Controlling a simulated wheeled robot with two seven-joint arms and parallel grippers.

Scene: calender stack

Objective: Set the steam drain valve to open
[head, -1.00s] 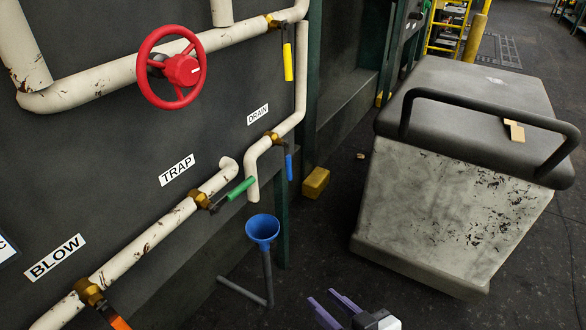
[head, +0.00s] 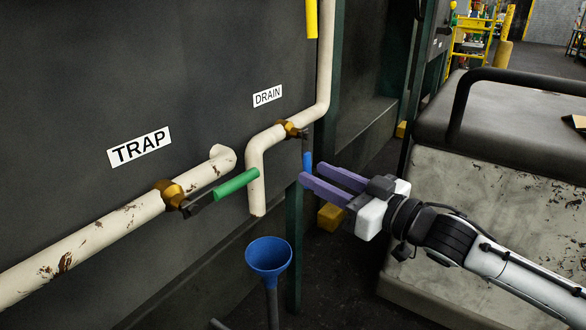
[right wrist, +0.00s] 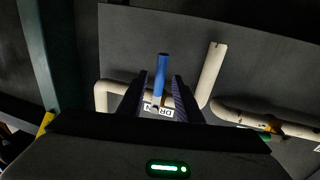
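The drain valve has a brass body (head: 290,129) on the white pipe beside the DRAIN label (head: 267,95). Its blue handle (head: 307,162) hangs straight down, across the sloping pipe run. My right gripper (head: 311,173) has two purple fingers spread apart, with their tips close to the handle's lower end in the head view. In the right wrist view the blue handle (right wrist: 161,72) lies in line with the gap between the fingers. Contact is not clear. My left gripper is in neither view.
The trap valve (head: 169,191) with a green handle (head: 236,184) is to the left. A blue funnel (head: 268,255) stands below. A yellow handle (head: 312,18) hangs above. A green post (head: 294,245) rises beside the funnel.

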